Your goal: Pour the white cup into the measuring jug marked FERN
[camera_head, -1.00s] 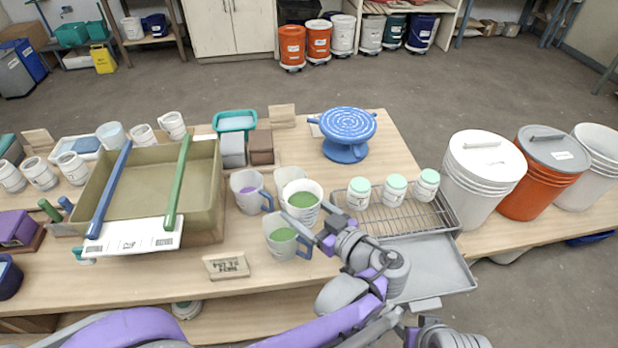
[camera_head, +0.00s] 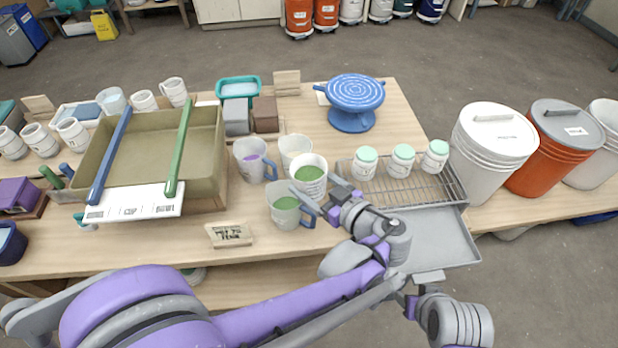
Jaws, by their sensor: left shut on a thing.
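A white cup (camera_head: 309,185) with green glaze inside is in my left gripper (camera_head: 333,197), which is shut on its right side. The cup looks close to upright. It is at the back right of a clear measuring jug (camera_head: 283,222) that holds green glaze and has a blue-grey handle. Whether the cup touches that jug I cannot tell. A second jug (camera_head: 244,174) holds purple glaze. A third jug (camera_head: 295,148) stands behind the cup, its contents mostly hidden. I cannot read FERN on any jug. My right gripper is not in view.
A card (camera_head: 229,235) with small lettering stands in front of the jugs. A large olive basin (camera_head: 150,165) is to the left. A wire rack (camera_head: 425,190) with mint-lidded jars (camera_head: 402,162) is to the right. A blue turntable (camera_head: 353,98) stands behind. Large buckets (camera_head: 492,145) line the right side.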

